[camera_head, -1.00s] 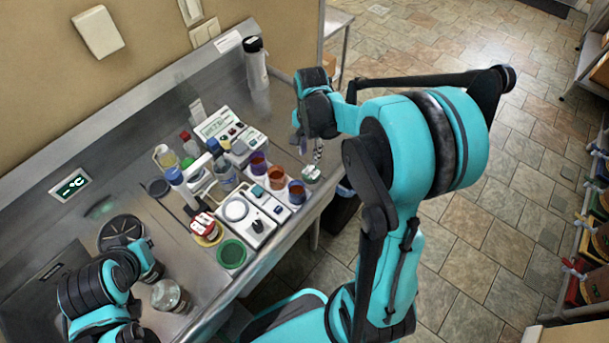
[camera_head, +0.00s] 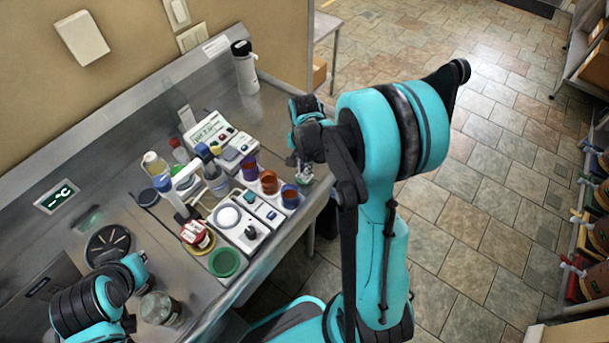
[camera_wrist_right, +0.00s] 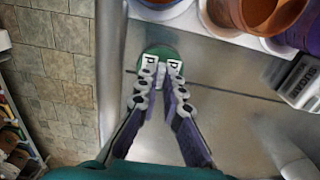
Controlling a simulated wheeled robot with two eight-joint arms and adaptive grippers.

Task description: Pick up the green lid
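The green lid (camera_wrist_right: 160,49) shows in the right wrist view as a dark green disc near the counter's edge, partly covered by my fingertips. My right gripper (camera_wrist_right: 163,68) is right over it, its two fingers close together with a narrow gap. I cannot tell whether they grip the lid. In the head view my right gripper (camera_head: 303,171) is at the counter's right edge, beside the orange and blue cups, and the lid there is too small to make out. My left arm's end is at the lower left by a glass jar (camera_head: 161,308); its fingers are not clear.
Cups with orange (camera_head: 268,182) and purple contents stand close to my right gripper. A white scale (camera_head: 239,222), a green round dish or ring (camera_head: 225,262), a red-labelled jar (camera_head: 196,234) and several bottles crowd the counter. A white bottle (camera_head: 246,72) stands at the back.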

